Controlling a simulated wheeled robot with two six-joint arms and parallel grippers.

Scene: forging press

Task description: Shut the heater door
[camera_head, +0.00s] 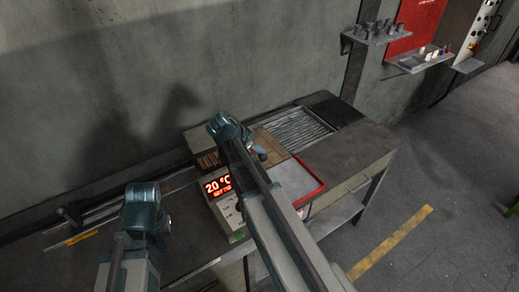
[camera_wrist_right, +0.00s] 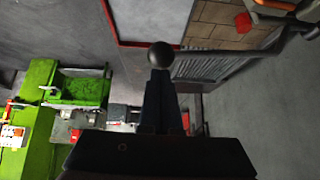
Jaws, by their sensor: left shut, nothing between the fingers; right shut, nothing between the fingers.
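The heater shows a lit red 20 °C display (camera_head: 218,185) on its front, beside my right arm. Tan brick lining (camera_head: 268,146) shows just right of my right wrist, and in the right wrist view (camera_wrist_right: 200,20) at the top. I cannot tell the door's exact angle, as my arm covers part of the heater. A dark ball knob (camera_wrist_right: 161,54) stands right at the tips of my right gripper (camera_wrist_right: 160,82), which is shut with nothing held. I cannot tell if they touch. My left gripper (camera_head: 145,195) is shut and empty, left of the heater.
A pale panel with a red edge (camera_head: 298,181) lies right of my right arm. A slatted metal bed (camera_head: 299,128) is set in the bench behind. The bench's right top (camera_head: 350,155) is clear. Wall shelves (camera_head: 420,60) hold small parts at upper right.

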